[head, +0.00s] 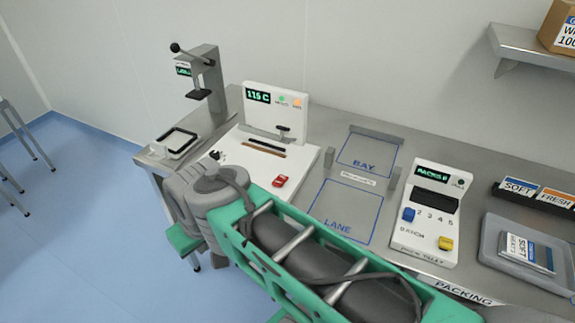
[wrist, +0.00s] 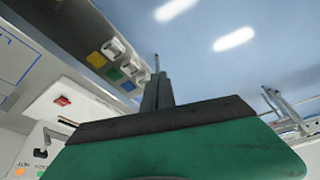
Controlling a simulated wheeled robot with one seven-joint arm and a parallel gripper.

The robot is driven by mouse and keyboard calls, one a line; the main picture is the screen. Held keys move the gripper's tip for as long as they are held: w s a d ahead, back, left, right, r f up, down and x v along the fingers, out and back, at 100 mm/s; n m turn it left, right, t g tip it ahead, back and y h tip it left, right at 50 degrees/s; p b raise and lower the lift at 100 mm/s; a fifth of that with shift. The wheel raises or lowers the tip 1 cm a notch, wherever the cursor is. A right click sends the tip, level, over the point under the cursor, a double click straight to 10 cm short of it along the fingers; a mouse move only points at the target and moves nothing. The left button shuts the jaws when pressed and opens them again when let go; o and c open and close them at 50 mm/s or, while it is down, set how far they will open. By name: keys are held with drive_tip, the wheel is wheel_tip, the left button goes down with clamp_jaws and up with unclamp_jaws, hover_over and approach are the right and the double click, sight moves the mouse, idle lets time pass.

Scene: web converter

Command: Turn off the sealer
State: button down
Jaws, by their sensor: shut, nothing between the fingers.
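The sealer (head: 265,160) is a white machine on the steel bench in the head view. Its upright panel has a display (head: 258,96) reading about 115 C, with a green and an orange lamp beside it. A red switch (head: 281,181) sits at the right of its flat base. The sealer also shows at the left of the wrist view, with its red switch (wrist: 62,101). My gripper (wrist: 157,82) is shut and empty in the wrist view, apart from the switch. In the head view my arm covers the sealer's front edge; my fingertips cannot be made out there.
A lever press (head: 205,85) stands left of the sealer, with a tray (head: 176,143) before it. Right of it are the marked bay and lane (head: 345,212), a tally box (head: 428,225) and a grey bin (head: 490,255).

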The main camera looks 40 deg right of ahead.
drive_tip(key=w+d+r+n+y+p, duration=0.1)
drive_tip(key=w+d+r, duration=0.2)
drive_tip(key=w+d, duration=0.25)
drive_tip(key=w+d+r+p, duration=0.1)
drive_tip(key=w+d+r, duration=0.3)
drive_tip(key=d, duration=0.2)
drive_tip(key=s+d+n+g+y+p, duration=0.1)
drive_tip(key=s+d+n, duration=0.1)
drive_tip(key=d, duration=2)
drive_tip(key=shift+s+d+f+n+p, duration=0.15)
drive_tip(key=shift+d+f+n+p, duration=0.05)
drive_tip(key=shift+f+n+p, duration=0.25)
